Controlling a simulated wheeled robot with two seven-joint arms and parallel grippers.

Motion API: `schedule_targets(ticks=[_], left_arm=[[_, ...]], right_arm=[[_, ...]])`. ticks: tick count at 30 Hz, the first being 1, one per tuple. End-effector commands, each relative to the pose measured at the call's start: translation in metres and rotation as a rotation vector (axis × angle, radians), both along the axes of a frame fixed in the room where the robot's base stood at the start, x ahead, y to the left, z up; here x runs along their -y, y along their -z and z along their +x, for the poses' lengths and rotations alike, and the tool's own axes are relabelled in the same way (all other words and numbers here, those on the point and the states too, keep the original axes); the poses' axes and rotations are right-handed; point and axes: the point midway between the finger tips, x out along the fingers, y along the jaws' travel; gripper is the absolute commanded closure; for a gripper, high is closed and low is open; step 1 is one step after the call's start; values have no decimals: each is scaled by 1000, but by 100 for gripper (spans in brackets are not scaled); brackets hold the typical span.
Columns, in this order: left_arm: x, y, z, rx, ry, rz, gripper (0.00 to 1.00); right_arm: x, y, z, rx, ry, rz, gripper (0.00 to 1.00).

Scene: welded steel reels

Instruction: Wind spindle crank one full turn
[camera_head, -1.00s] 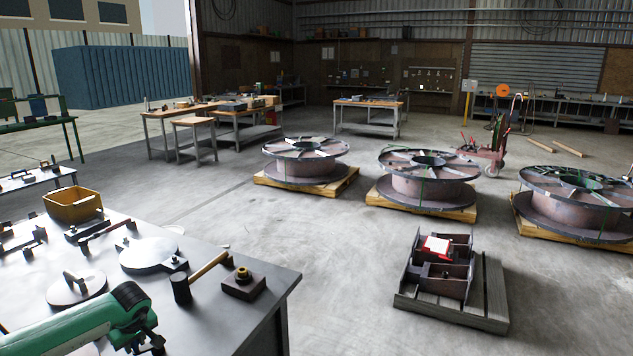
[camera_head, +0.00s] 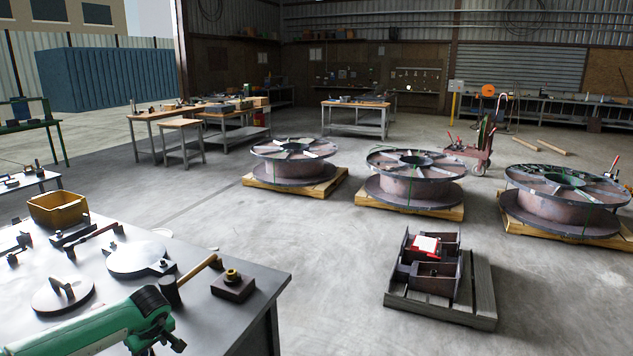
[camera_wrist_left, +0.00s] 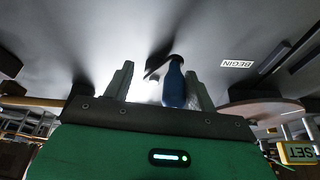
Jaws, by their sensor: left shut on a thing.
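In the left wrist view, a blue handle (camera_wrist_left: 174,88) with a dark arm at its far end stands between the two grey fingers of my left gripper (camera_wrist_left: 160,86). I take it for the grip of the spindle crank; the gripper is shut on it. In the head view my green left arm comes in at the bottom left, and its gripper (camera_head: 168,345) is low at the bottom edge, partly cut off. The crank cannot be made out in the head view. My right gripper is in neither view.
A grey bench (camera_head: 225,305) holds a hammer (camera_head: 185,283), a brown block with a brass nut (camera_head: 232,287), round lidded plates and a yellow bin (camera_head: 58,209). Steel reels on pallets and a steel frame (camera_head: 428,268) stand on the floor.

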Motion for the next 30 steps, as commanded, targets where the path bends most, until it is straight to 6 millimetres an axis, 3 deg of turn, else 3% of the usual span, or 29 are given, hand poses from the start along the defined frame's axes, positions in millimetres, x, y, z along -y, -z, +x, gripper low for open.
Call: schedule_targets(ticks=[2,4,8,19,30], left_arm=[[5,-4,10,13,4,-1,61],[8,-4,14,12,2,-1,81],[6,-2,12,7,0,0,55],[4,-4,10,2,-4,4,55],[4,-33,10,2,-4,4,55]], right_arm=[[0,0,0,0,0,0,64],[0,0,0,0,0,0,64],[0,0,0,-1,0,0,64],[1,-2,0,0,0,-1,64],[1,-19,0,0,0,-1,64]])
